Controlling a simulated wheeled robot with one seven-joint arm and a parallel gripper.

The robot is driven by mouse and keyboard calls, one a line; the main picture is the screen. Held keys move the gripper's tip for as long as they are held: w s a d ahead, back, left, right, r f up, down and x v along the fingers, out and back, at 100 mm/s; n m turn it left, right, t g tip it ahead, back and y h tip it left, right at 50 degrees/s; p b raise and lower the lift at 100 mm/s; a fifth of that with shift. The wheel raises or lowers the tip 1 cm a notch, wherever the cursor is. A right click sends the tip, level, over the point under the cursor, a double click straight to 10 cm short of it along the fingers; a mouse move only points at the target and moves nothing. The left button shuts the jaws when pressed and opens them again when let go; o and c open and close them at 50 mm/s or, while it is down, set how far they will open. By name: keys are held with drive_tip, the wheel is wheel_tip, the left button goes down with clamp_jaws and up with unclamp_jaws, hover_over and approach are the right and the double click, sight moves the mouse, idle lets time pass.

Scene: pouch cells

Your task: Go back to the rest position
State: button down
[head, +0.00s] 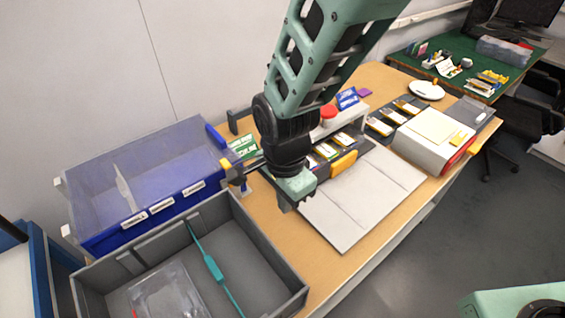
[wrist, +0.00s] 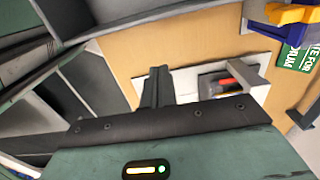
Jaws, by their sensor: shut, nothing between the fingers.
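My gripper (head: 284,206) hangs from the green and black arm above the wooden table, just left of the pale grey mat (head: 362,205). In the wrist view my gripper's dark fingers (wrist: 157,86) are together with nothing between them. The arm covers part of the table's back in the head view. How high the fingertips are above the table is hard to tell.
A blue divided bin (head: 118,236) and a grey crate (head: 272,243) stand at left. The crate holds a teal tool (head: 213,266) and a clear box (head: 165,292). A white device (head: 425,150) and trays of cells are at right.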

drive_tip(key=s+d+r+n, duration=1.3)
drive_tip(key=n, duration=0.5)
drive_tip(key=shift+y, duration=0.3)
